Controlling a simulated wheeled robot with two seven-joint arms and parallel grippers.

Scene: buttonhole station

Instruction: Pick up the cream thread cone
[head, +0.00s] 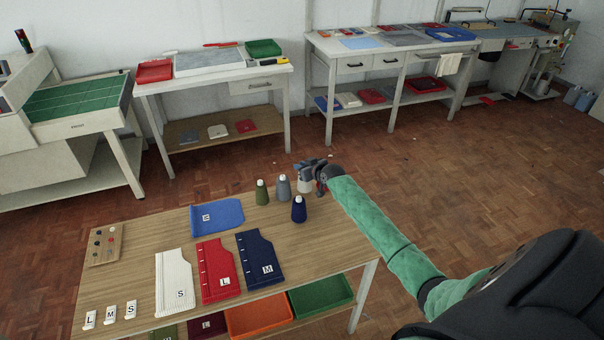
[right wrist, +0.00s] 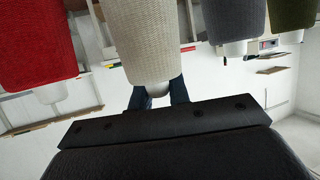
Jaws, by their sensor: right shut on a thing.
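The cream thread cone (head: 305,186) stands at the back right of the wooden table, largely hidden by my right gripper (head: 310,174) above it. In the right wrist view the cream cone (right wrist: 148,40) is large, and its white tip lies between the dark blue fingers of my right gripper (right wrist: 158,97), which is shut on it. I cannot tell whether the cone's base touches the table. My left gripper is not in view.
A red cone (right wrist: 35,40) is close beside it, and a grey cone (head: 284,188) and an olive cone (head: 262,192) stand on the other side. A navy cone (head: 299,210) stands in front. Folded garment pieces cover the table's middle (head: 218,270).

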